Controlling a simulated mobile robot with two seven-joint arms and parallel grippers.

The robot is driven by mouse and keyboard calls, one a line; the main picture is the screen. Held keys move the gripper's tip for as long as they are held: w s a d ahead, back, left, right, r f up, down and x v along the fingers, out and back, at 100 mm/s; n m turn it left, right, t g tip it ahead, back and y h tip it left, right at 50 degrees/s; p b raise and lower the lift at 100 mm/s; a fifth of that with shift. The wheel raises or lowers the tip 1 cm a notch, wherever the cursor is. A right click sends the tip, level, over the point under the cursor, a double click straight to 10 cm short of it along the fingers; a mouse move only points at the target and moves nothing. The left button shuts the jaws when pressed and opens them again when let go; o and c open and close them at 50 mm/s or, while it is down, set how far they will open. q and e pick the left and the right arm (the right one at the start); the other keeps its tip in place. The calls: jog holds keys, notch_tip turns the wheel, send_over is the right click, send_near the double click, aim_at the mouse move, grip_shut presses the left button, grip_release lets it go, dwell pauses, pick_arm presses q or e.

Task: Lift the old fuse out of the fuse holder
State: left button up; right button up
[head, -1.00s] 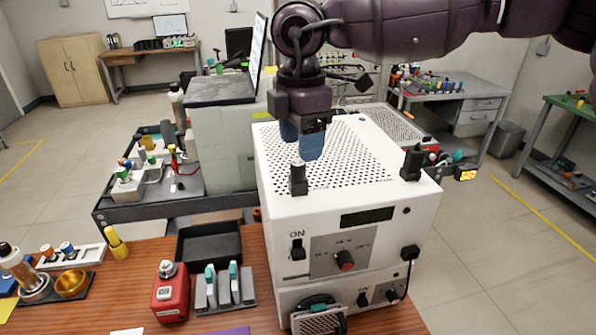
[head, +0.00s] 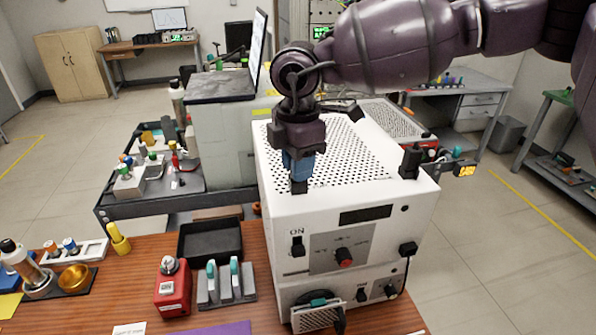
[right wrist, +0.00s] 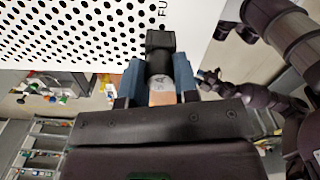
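The fuse holder (head: 298,186) is a black post near the front left corner of the top of a white power unit (head: 372,190). My right gripper (head: 298,165) points down with its blue fingers at the post. My left gripper is out of view.
A second black post (head: 411,162) stands at the unit's right corner. On the wooden table are a red block (head: 172,291), a grey rack (head: 225,286) with teal-topped parts and an empty-looking black tray (head: 208,241).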

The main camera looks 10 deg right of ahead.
jog(key=c, duration=0.3)
jog(key=shift+r, duration=0.2)
jog(key=shift+c, duration=0.2)
pick_arm(q)
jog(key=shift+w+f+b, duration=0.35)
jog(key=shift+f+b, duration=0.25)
jog(key=shift+b, duration=0.3)
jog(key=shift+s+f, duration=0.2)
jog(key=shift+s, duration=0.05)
pick_arm(e)
notch_tip(320, 180, up, 20)
jog(key=shift+f, duration=0.15)
